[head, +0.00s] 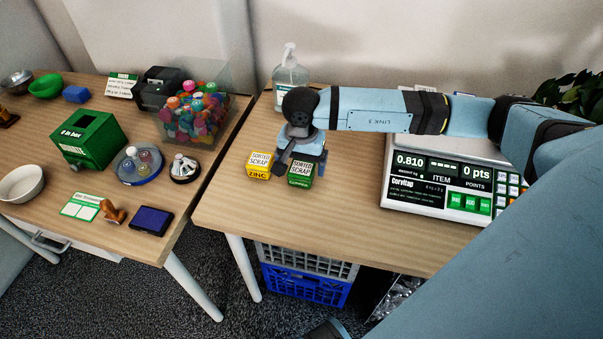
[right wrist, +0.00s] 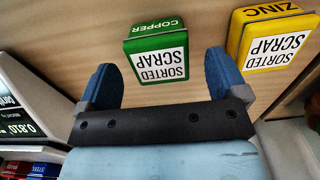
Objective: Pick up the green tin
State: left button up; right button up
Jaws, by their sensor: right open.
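The green tin (head: 301,176) is marked "SORTED SCRAP" and stands on the right-hand table, just right of a yellow tin (head: 259,165). In the right wrist view the green tin (right wrist: 157,53) reads "COPPER" and lies between and beyond the open fingers. My right gripper (head: 297,166) is above and behind the green tin in the head view, hiding part of its top edge. In the right wrist view my right gripper (right wrist: 160,85) is open and empty, with the yellow tin (right wrist: 275,40) outside its right-hand finger. My left gripper is not in view.
A scale (head: 440,205) reading 0.810 stands right of the tins. A pump bottle (head: 291,77) is behind my right gripper. The left table holds a green box (head: 88,140), a clear bin of colourful items (head: 192,118) and bowls. The table front before the tins is clear.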

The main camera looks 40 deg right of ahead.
aim_at(301, 168)
notch_tip(301, 168, down, 3)
jog(key=shift+f, duration=0.1)
jog(key=c, duration=1.1)
